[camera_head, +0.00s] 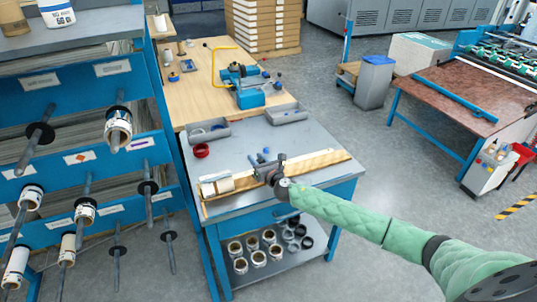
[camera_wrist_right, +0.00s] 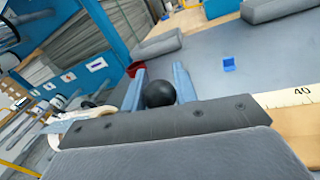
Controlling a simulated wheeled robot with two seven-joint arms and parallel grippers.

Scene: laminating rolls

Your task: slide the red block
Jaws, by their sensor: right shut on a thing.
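No plainly red block shows in either view; the nearest red thing is a small ring-shaped piece (camera_head: 201,150) on the grey bench top. A dark stop block (camera_head: 266,172) sits on the long wooden rule (camera_head: 318,163) near the bench's front edge. My right gripper (camera_head: 277,171) is at this block, partly hiding it. In the right wrist view a round black knob (camera_wrist_right: 160,94) lies between my right fingers (camera_wrist_right: 159,88), which are shut on it. My left gripper is not in view.
Grey trays (camera_head: 288,114) and small blue pieces lie on the bench (camera_head: 240,143). A blue machine (camera_head: 250,86) stands behind on a wooden table. A blue rack (camera_head: 80,158) with rolls on rods is close on the left.

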